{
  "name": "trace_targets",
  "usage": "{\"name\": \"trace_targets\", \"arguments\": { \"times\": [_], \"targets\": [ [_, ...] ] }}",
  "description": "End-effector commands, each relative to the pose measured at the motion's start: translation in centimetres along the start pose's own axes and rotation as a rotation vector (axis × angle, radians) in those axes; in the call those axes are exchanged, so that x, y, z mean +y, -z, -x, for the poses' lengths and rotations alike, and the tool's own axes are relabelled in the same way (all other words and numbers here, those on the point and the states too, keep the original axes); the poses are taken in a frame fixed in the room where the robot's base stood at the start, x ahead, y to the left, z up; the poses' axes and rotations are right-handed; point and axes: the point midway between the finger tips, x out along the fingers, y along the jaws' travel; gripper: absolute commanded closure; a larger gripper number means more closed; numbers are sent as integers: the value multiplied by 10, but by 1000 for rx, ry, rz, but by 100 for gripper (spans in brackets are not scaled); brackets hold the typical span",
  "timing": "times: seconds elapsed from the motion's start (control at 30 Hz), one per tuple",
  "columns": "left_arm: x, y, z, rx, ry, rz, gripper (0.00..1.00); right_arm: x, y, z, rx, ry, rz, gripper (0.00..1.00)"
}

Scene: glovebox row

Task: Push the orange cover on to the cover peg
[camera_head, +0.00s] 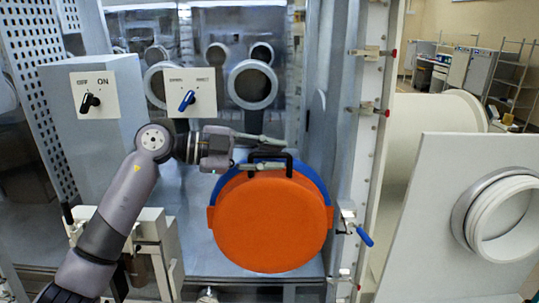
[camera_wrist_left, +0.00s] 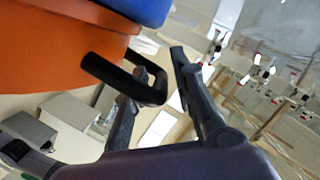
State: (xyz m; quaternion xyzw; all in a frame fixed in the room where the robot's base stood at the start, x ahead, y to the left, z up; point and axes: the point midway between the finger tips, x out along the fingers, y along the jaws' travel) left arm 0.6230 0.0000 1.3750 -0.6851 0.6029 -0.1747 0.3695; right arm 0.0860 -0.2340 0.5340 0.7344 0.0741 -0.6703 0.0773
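The orange cover (camera_head: 270,224) is a round disc, upright in front of a blue ring (camera_head: 312,178) at the middle of the head view. A black handle (camera_head: 289,158) stands out from its upper part. My left gripper (camera_head: 285,153) is at this handle, with its fingers apart above and below the handle bar. In the left wrist view the handle (camera_wrist_left: 125,78) reaches between the spread fingers (camera_wrist_left: 150,80), with a gap beside the right-hand finger. The orange cover (camera_wrist_left: 50,45) fills the upper left there. I cannot make out the cover peg. My right gripper is not in view.
An OFF/ON switch panel (camera_head: 94,94) and a second knob panel (camera_head: 191,93) are above my left arm. A blue-handled latch (camera_head: 362,236) is right of the cover. A white panel with a round port (camera_head: 502,217) stands at the right.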

Motion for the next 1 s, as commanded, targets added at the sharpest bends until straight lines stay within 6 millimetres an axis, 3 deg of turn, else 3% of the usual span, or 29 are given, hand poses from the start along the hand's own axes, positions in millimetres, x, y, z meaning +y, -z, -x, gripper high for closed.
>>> {"name": "trace_targets", "arguments": {
  "times": [0.3,0.87,0.9,1.0],
  "targets": [
    [0,0,0,0,0,0,100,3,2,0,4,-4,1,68],
    [-1,0,1,1,2,0,100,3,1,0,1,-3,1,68],
    [-1,0,1,1,2,0,92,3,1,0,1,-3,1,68],
    [-1,1,1,1,2,-1,98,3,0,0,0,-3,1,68]
  ]
}}
